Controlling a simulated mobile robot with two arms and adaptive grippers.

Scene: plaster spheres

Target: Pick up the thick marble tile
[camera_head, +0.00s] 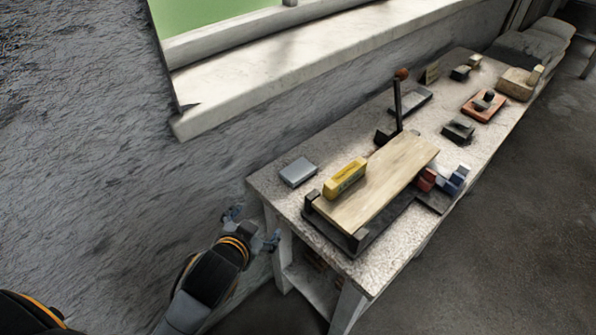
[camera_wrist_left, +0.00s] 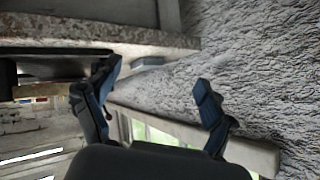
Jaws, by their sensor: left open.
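A thick grey rectangular slab, which looks like the marble tile (camera_head: 298,172), lies flat on the near left corner of the stone-topped table (camera_head: 283,198). My left gripper (camera_head: 251,227) is open and empty beside the table's left end, apart from the tile and to its lower left in the head view. In the left wrist view the open fingers (camera_wrist_left: 157,84) have nothing between them. A small grey block, probably the tile (camera_wrist_left: 149,60), shows beyond them at the table edge. My right gripper is not in view.
A yellow block (camera_head: 345,178) sits on a wooden board (camera_head: 385,180) right of the tile. A dark upright post (camera_head: 397,105) stands behind the board. Several small blocks and trays lie farther along the table. A rough wall with a pale window sill (camera_head: 290,70) runs behind it.

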